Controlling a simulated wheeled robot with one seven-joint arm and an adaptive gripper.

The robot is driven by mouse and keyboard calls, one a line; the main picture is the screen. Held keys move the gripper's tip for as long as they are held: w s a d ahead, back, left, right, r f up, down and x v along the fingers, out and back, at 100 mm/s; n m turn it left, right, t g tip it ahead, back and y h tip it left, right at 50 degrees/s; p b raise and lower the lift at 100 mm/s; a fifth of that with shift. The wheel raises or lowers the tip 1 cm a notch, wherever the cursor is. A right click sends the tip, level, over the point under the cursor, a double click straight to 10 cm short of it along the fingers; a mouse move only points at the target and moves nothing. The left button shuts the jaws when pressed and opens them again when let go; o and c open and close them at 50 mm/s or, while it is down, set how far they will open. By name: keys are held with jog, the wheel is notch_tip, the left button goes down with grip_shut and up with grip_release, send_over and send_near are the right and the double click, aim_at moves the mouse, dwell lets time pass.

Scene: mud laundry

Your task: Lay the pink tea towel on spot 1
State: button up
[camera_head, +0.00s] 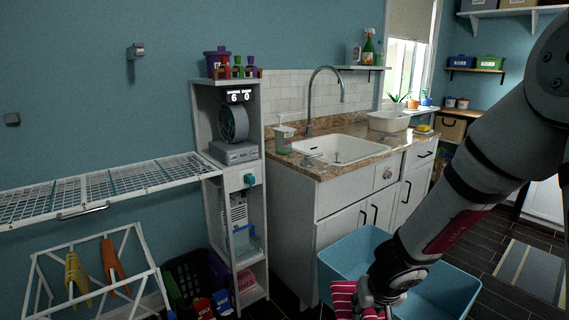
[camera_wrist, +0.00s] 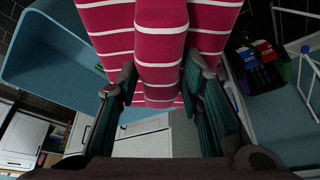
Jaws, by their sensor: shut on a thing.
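The pink tea towel (camera_head: 343,296) has white stripes. In the head view it hangs from my gripper (camera_head: 376,297) at the bottom, in front of the blue tub. In the wrist view the towel (camera_wrist: 160,52) is bunched between the two fingers of my gripper (camera_wrist: 163,88), which is shut on it. Its far part spreads out beyond the fingers. A white wire drying shelf (camera_head: 100,186) on the left wall has sections divided by green lines. I cannot make out which spot is number 1.
The blue tub (camera_head: 345,254) stands close to my gripper and also shows in the wrist view (camera_wrist: 50,52). A white folding rack (camera_head: 95,262) holds yellow and orange gloves. A sink counter (camera_head: 325,170) and narrow shelf unit (camera_head: 238,195) stand behind. The wire shelf's top looks empty.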

jog(key=p+v, duration=0.2)
jog(key=s+p+v, duration=0.1)
jog(key=p+v, duration=0.1)
jog(key=v, duration=0.1)
jog(key=p+v, duration=0.2)
jog(key=shift+s+a+p, duration=0.1)
jog(key=shift+s+p, duration=0.2)
jog(key=shift+s, duration=0.1)
jog(key=shift+r, duration=0.15)
